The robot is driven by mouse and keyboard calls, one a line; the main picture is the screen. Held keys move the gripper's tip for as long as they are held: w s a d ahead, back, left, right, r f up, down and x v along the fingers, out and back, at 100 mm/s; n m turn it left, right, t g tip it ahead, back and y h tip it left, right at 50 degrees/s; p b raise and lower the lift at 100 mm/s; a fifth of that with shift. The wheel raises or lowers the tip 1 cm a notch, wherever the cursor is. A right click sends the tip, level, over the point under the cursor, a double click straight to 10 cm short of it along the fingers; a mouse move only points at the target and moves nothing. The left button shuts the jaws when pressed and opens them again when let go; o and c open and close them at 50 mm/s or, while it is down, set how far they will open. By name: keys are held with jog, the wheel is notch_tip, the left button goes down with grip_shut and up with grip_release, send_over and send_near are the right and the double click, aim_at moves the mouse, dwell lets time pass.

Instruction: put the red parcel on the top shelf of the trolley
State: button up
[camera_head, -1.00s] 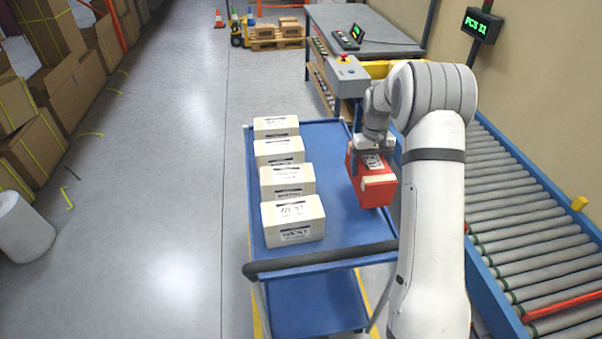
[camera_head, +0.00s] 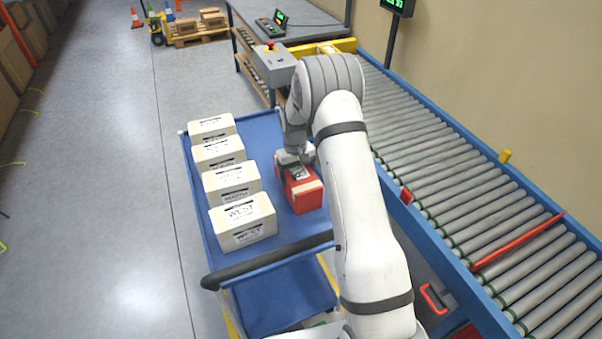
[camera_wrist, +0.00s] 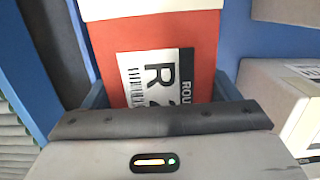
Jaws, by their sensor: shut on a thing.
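The red parcel (camera_head: 305,195) has a pale strip and a printed label on top. My gripper (camera_head: 294,168) is shut on it from above. The parcel is over the right part of the trolley's blue top shelf (camera_head: 285,226), just right of the white boxes. I cannot tell whether its underside touches the shelf. In the wrist view the red parcel (camera_wrist: 200,50) sits between the jaws, with its label partly covered by my gripper's body.
Several white boxes, the nearest one (camera_head: 243,221) largest in view, stand in a row along the shelf's left side. A roller conveyor (camera_head: 450,170) runs along the right. A grey control box (camera_head: 273,65) and a workbench (camera_head: 300,22) stand beyond.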

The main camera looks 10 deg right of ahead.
jog(key=shift+f, duration=0.15)
jog(key=o, duration=1.3)
jog(key=shift+r, duration=0.2)
